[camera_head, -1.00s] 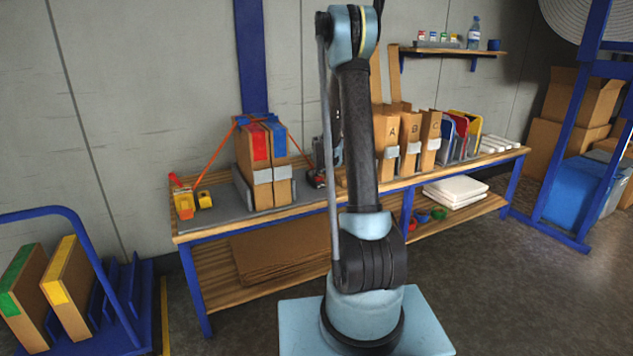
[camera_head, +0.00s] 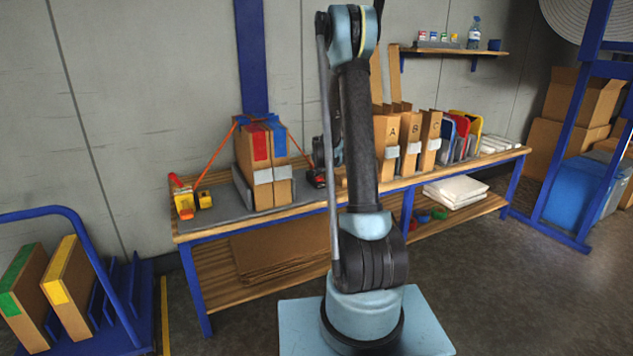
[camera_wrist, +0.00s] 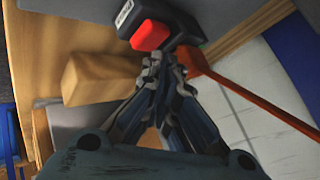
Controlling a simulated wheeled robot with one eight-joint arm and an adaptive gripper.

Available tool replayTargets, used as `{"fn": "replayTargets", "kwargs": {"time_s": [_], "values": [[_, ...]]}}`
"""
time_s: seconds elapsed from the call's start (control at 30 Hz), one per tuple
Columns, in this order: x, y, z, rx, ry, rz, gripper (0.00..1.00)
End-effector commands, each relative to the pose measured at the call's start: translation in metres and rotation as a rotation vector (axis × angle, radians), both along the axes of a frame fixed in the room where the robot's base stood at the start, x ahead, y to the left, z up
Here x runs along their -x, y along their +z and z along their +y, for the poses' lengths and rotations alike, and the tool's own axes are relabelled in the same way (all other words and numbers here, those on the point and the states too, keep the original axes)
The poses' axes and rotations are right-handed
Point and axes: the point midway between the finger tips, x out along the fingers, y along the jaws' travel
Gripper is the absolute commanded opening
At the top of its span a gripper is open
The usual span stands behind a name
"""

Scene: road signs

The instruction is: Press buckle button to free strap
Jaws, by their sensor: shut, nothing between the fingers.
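The buckle (camera_wrist: 168,18) is a dark block with a red button (camera_wrist: 150,36) on its near face, at the top of the wrist view. It also shows small at the bench's left half in the head view (camera_head: 316,179). An orange-red strap (camera_wrist: 250,98) runs from beside the buckle to the lower right. In the head view the strap (camera_head: 216,154) goes over two upright cartons (camera_head: 264,190) with red and blue labels. My gripper (camera_wrist: 165,62) is shut and empty, its tips just below the red button. Whether they touch it I cannot tell. My arm partly hides this area in the head view.
A tan block (camera_wrist: 100,78) lies left of my fingers in the wrist view. A yellow and red device (camera_head: 185,203) stands at the bench's left end. Cartons marked A, B and C (camera_head: 411,140) stand right of my arm. A shelf (camera_head: 455,50) hangs above.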

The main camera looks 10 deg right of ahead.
Motion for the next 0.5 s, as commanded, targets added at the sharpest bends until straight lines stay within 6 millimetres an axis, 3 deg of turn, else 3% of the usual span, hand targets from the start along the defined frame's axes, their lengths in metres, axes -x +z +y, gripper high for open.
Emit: {"fn": "replayTargets", "kwargs": {"time_s": [0.5], "values": [[-0.0023,-0.0068,-0.0007,0.000,0.000,0.000,0.00]]}}
